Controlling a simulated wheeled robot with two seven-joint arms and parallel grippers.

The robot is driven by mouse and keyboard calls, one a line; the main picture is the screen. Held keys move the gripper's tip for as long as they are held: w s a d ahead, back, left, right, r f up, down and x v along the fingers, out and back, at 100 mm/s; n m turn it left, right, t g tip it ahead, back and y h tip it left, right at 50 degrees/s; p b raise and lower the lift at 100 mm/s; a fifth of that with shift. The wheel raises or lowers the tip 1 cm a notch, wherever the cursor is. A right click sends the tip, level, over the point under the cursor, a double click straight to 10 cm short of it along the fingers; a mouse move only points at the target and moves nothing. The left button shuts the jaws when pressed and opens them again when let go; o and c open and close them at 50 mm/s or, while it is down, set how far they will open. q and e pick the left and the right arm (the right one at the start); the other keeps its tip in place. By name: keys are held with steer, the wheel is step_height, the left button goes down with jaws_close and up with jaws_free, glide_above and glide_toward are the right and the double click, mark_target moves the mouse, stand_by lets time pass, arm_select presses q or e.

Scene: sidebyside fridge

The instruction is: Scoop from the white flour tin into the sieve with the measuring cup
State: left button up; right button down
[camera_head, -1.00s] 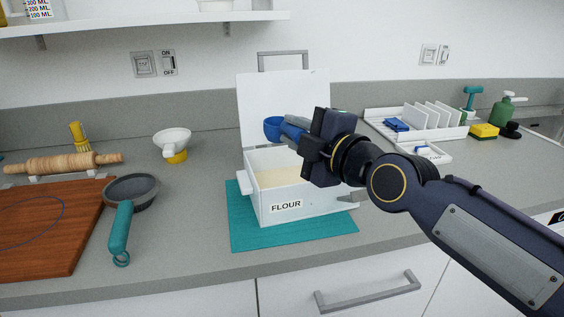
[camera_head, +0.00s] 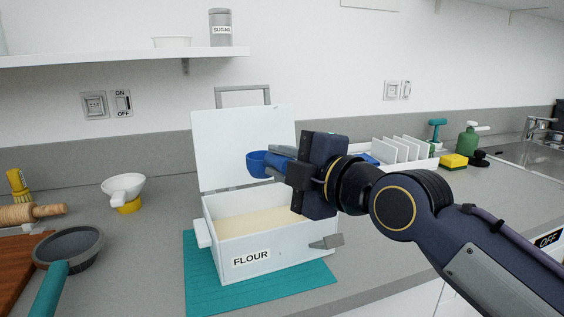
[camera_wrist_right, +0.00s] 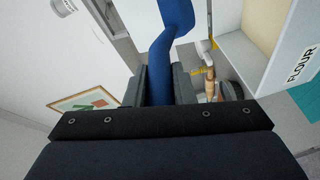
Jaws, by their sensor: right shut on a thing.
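The white flour tin (camera_head: 222,244), labelled FLOUR, stands on a teal mat (camera_head: 206,296) with its lid (camera_head: 240,140) up at the back. Pale flour (camera_head: 255,222) shows inside. My right gripper (camera_head: 290,172) is shut on the blue measuring cup (camera_head: 258,164) by its handle and holds it above the tin, apart from the flour. The cup's contents cannot be seen. The blue handle (camera_wrist_right: 165,65) runs out between the fingers in the right wrist view. The grey sieve (camera_head: 70,247) with a teal handle lies at the left. My left gripper is not in view.
A white and yellow funnel-like item (camera_head: 125,193) stands between sieve and tin. A rolling pin (camera_head: 30,213) and wooden board (camera_head: 15,268) are at the far left. A white rack (camera_head: 405,150), yellow sponge (camera_head: 453,161) and green bottle (camera_head: 467,140) stand at the back right.

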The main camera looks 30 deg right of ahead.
steer(key=shift+w+d+r+m+g+p, duration=0.2)
steer(key=shift+w+g+p, duration=0.45)
steer(key=shift+p, duration=1.1)
steer(key=shift+w+d+r+m+g+p, duration=0.15)
steer(key=shift+w+r+g+p, duration=0.5)
steer(key=shift+p, duration=1.1)
steer(key=shift+w+r+m+g+p, duration=0.2)
steer(key=shift+w+g+p, duration=0.45)
steer(key=shift+p, duration=1.1)
steer(key=shift+w+d+r+m+g+p, duration=0.2)
steer(key=shift+w+g+p, duration=0.5)
steer(key=shift+p, duration=1.15)
steer(key=shift+w+d+r+m+g+p, duration=0.25)
steer(key=shift+g+p, duration=0.6)
steer(key=shift+p, duration=1.05)
steer(key=shift+w+a+r+m+g+p, duration=0.1)
steer(key=shift+w+r+g+p, duration=0.15)
steer(key=shift+w+g+p, duration=1.05)
step_height(320, 180, down, 10)
steer(key=s+t+b, duration=0.1)
steer(key=b, duration=0.7)
steer(key=shift+s, duration=0.15)
